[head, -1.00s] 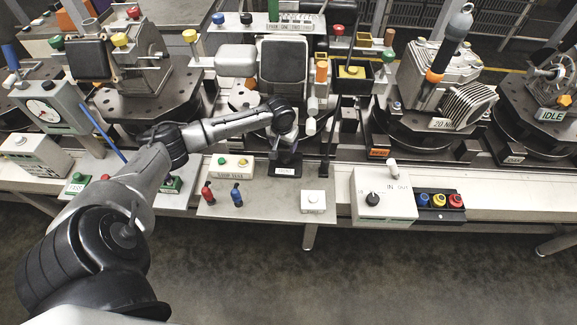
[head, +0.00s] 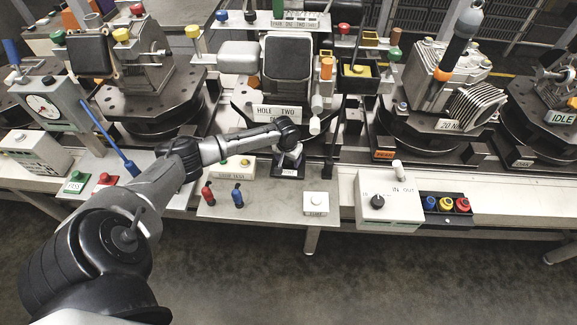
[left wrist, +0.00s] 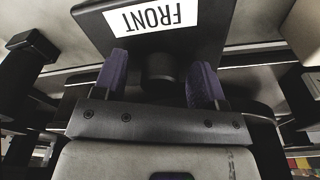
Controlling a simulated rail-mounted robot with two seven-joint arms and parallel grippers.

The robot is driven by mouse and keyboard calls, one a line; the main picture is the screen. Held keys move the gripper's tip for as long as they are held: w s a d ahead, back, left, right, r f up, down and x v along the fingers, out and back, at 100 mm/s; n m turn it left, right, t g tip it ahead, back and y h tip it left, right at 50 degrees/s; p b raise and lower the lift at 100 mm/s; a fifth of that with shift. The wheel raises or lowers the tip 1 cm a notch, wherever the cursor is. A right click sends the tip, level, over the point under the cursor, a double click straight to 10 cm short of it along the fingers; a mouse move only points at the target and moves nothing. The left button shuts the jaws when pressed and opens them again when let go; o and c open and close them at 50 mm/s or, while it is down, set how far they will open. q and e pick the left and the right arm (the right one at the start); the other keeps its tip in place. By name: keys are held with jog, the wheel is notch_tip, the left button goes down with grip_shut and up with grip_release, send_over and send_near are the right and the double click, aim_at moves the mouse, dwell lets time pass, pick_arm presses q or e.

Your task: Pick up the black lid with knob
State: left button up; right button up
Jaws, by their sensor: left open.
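The black lid (head: 278,170) with a white FRONT label sits at the back of the grey front shelf in the head view. In the left wrist view the lid (left wrist: 215,22) fills the top, with its label upside down. Its dark round knob (left wrist: 160,68) stands between the two purple fingertips of my left gripper (left wrist: 158,82). The gripper is open, with a gap on both sides of the knob. In the head view my left gripper (head: 288,152) is over the lid, and my wrist hides the knob. My right gripper is not in view.
A HOLE TWO fixture (head: 286,112) stands just behind the lid. A dark upright post (head: 330,150) is close on its right. Red (head: 207,194) and blue (head: 237,195) pegs and a white button box (head: 315,203) stand in front, with bare shelf between.

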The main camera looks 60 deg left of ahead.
pick_arm(q)
jog(key=shift+c, duration=0.4)
grip_shut()
